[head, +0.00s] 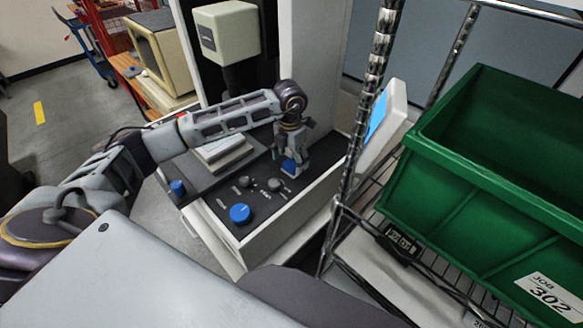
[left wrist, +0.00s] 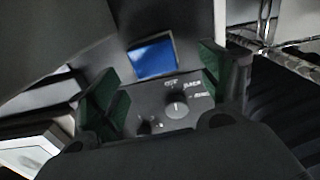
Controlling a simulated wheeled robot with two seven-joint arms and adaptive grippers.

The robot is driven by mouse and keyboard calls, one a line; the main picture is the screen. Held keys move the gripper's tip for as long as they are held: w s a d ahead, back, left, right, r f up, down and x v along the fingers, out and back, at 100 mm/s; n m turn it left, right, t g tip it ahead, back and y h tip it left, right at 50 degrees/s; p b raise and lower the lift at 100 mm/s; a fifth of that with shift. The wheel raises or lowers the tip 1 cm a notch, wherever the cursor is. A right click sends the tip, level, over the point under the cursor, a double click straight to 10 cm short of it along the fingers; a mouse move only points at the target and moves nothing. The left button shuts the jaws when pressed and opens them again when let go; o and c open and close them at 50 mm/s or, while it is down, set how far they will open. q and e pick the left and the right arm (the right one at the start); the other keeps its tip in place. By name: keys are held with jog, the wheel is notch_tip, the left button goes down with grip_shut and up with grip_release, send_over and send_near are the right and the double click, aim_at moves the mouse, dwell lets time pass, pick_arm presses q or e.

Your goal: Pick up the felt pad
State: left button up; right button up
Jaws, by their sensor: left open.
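A small blue square (head: 289,167), which I take to be the felt pad, lies on the black top panel of the machine in the head view. In the left wrist view the blue pad (left wrist: 152,58) shows just beyond the fingers and roughly between them. My left gripper (head: 291,154) points down close above the pad. Its green-faced fingers (left wrist: 160,85) are apart with nothing between them. I cannot tell whether a fingertip touches the pad. My right gripper is not in view.
A white column stands behind. A wire rack with a green bin (head: 470,195) and a tilted screen (head: 378,118) stand close on the right.

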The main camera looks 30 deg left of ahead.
aim_at(289, 166)
pick_arm(q)
jog(key=f, duration=0.2)
jog(key=p, duration=0.1)
jog(key=shift+a+f, duration=0.25)
jog(key=shift+f, duration=0.85)
jog(key=c, duration=1.1)
jog(key=shift+r, duration=0.15)
